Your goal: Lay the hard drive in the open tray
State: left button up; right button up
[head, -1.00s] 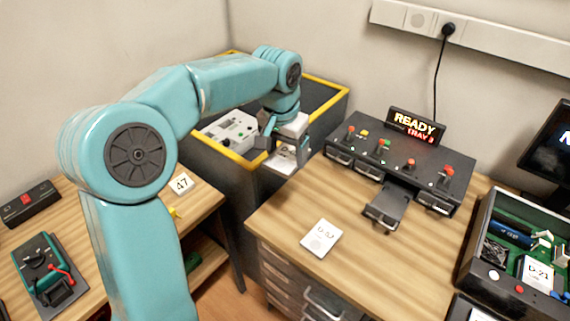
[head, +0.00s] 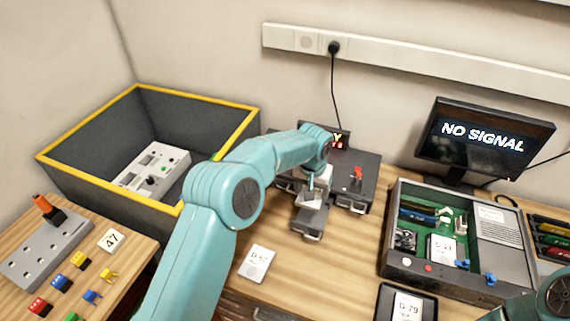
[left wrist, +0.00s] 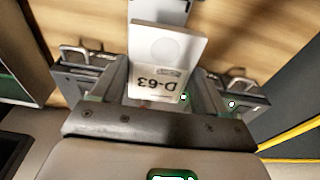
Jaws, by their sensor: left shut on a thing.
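My left gripper (head: 311,196) is shut on a hard drive, a pale flat block labelled D-63 (left wrist: 158,62) that shows between the two fingers in the left wrist view. In the head view the gripper is at the open tray (head: 307,229), which sticks out from the front of the dark drive station (head: 368,180). The drive is over the tray; whether it touches the tray floor I cannot tell. My arm hides part of the station and most of its display. My right arm shows only at the bottom right corner, its gripper out of frame.
An open equipment case (head: 400,268) and a monitor (head: 485,138) stand to the right. A yellow-rimmed bin (head: 90,180) with a white device inside is at the left.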

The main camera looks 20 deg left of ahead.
pick_arm(q)
jog(key=shift+s+d+r, duration=0.25)
jog(key=shift+d, duration=0.2)
jog(key=shift+w+d+f, duration=0.25)
jog(key=shift+f, duration=0.2)
jog(key=shift+w+f+b, duration=0.1)
jog(key=shift+f+b, duration=0.2)
jog(key=shift+s+a+f+b, duration=0.1)
jog(key=shift+s+f+b, duration=0.05)
jog(key=shift+f+b, duration=0.15)
jog(key=shift+s+a+f+b, duration=0.1)
jog(key=shift+f+b, duration=0.1)
jog(key=shift+f, duration=0.5)
jog(key=f+b, duration=0.2)
jog(key=f, duration=0.1)
jog(key=shift+w+f, duration=0.2)
jog(key=shift+s+f+b, duration=0.2)
jog(key=shift+f+b, duration=0.3)
jog(key=shift+b, duration=0.25)
jog(key=shift+w+f, duration=0.2)
jog(key=shift+f, duration=0.05)
